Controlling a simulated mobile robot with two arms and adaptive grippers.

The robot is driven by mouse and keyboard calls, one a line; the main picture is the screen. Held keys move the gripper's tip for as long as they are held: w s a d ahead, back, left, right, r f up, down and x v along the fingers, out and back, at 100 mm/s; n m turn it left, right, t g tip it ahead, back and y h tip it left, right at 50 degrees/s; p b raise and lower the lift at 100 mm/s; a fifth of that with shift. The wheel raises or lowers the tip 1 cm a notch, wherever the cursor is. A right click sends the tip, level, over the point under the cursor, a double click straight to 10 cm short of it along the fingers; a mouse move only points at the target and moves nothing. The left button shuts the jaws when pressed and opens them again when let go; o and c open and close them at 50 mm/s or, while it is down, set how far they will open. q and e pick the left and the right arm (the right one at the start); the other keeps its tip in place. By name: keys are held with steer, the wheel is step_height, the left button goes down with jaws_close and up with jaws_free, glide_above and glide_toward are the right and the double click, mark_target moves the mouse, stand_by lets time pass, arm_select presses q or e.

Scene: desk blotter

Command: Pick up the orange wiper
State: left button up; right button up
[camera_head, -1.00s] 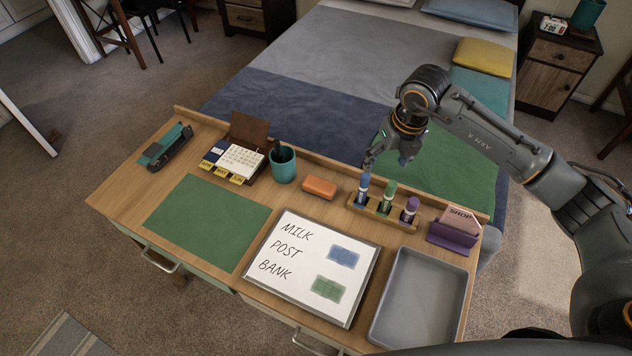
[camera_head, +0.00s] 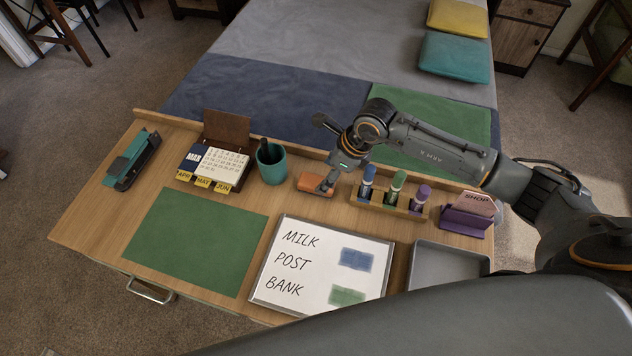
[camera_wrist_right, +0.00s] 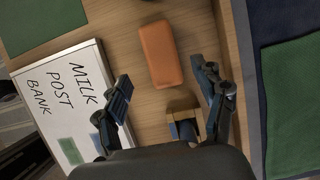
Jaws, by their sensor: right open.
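The orange wiper (camera_head: 313,186) is a small rounded block lying on the wooden desk, between the teal cup and the marker holder. My right gripper (camera_head: 325,187) is close over it in the head view and hides part of it. The wiper looks free of both fingers. My left gripper is not in view.
A marker holder (camera_head: 408,209) with three markers stands right of the wiper, and a teal cup (camera_head: 271,165) stands left. A whiteboard (camera_head: 300,238) lies in front. A raised ledge (camera_head: 300,156) runs behind. A grey tray (camera_head: 450,262) and purple card stand (camera_head: 465,221) are farther right.

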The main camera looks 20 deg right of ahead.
mark_target(317, 181)
steer(key=shift+w+a+f, duration=0.15)
steer(key=shift+a+f, duration=0.05)
steer(key=shift+f, duration=0.2)
steer(key=shift+w+a+f, duration=0.1)
steer(key=shift+a+f, duration=0.05)
steer(key=shift+f, duration=0.3)
steer(key=p+x, duration=0.1)
steer(key=x, duration=0.2)
steer(key=shift+w+a+f, duration=0.1)
steer(key=shift+w+f, duration=0.05)
steer(key=shift+w, duration=0.05)
steer(key=shift+w+a+f, duration=0.1)
steer(key=shift+a+f, duration=0.05)
steer(key=shift+f, duration=0.15)
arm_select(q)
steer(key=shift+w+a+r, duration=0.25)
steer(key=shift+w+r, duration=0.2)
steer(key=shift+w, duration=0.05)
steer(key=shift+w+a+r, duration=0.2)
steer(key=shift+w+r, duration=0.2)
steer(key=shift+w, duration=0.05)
arm_select(e)
steer(key=shift+f, duration=0.15)
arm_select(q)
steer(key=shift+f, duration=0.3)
arm_select(e)
steer(key=shift+f, duration=0.25)
